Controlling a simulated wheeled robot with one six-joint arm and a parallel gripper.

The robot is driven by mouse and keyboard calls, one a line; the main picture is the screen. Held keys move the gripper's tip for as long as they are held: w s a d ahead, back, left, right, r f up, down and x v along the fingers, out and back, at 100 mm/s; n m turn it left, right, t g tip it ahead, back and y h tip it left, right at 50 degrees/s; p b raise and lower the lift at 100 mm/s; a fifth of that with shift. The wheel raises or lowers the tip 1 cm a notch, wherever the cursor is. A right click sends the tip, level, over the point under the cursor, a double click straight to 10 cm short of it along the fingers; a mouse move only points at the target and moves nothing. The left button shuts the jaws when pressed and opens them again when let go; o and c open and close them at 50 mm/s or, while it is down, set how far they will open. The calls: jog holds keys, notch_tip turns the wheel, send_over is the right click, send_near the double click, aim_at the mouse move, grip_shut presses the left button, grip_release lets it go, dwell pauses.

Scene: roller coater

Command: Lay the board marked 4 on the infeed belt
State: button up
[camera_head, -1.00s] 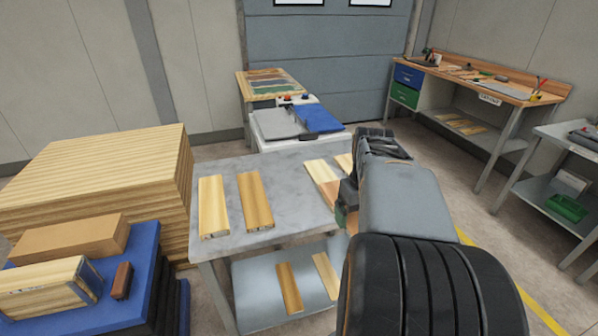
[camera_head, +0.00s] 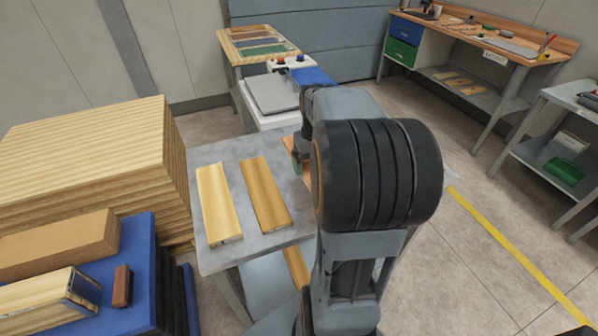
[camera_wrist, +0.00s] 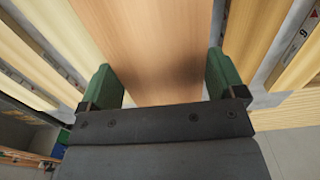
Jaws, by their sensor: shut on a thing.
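My gripper (camera_wrist: 162,75) shows in the wrist view with its green fingers on the two long edges of a reddish-brown board (camera_wrist: 150,35). It is shut on this board; no number shows on it. In the head view, my arm hides most of the gripper and board; a small orange-brown part of the board (camera_head: 307,176) shows at the grey table's right side. Whether the board touches the table is unclear. A white machine stands behind the table with a grey flat top (camera_head: 271,95), perhaps the infeed belt, and a blue part (camera_head: 312,76).
In the wrist view, a neighbouring board marked 6 (camera_wrist: 298,50) lies close on the right. A wood stack (camera_head: 85,150) and blue platform (camera_head: 140,260) stand left.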

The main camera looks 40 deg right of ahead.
send_over(298, 182)
jog(key=f, duration=0.6)
jog(key=shift+s, duration=0.25)
jog(key=shift+w+f, duration=0.2)
jog(key=shift+f, duration=1.5)
jog(key=shift+f, duration=0.2)
jog(key=o, duration=0.8)
